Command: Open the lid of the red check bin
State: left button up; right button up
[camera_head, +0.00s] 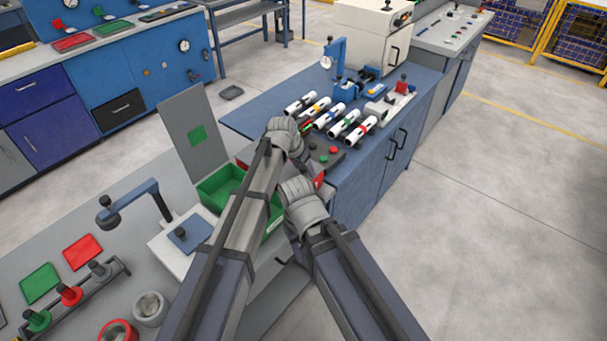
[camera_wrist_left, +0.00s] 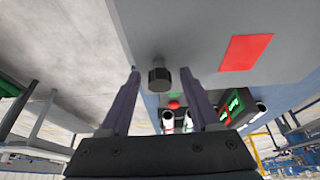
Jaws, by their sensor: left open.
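In the left wrist view, a grey lid (camera_wrist_left: 200,28) with a red square (camera_wrist_left: 245,52) fills the upper part. A dark round knob (camera_wrist_left: 159,80) sticks out near its edge. My left gripper (camera_wrist_left: 160,74) is open, with one finger on each side of the knob; I cannot tell whether they touch it. In the head view, my left gripper end (camera_head: 284,138) is over the red bin (camera_head: 319,180).
A green bin (camera_head: 213,192) stands just left of my arms, its grey lid (camera_head: 190,112) with a green square raised. Several white pipes (camera_head: 343,124) with coloured bands lie on the blue bench behind. A blue gauge stand (camera_head: 130,200) is at left. Floor at right is clear.

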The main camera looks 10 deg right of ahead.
pick_arm(q)
jog(key=shift+f, duration=0.1)
grip_shut()
dwell(0.5)
dwell(0.9)
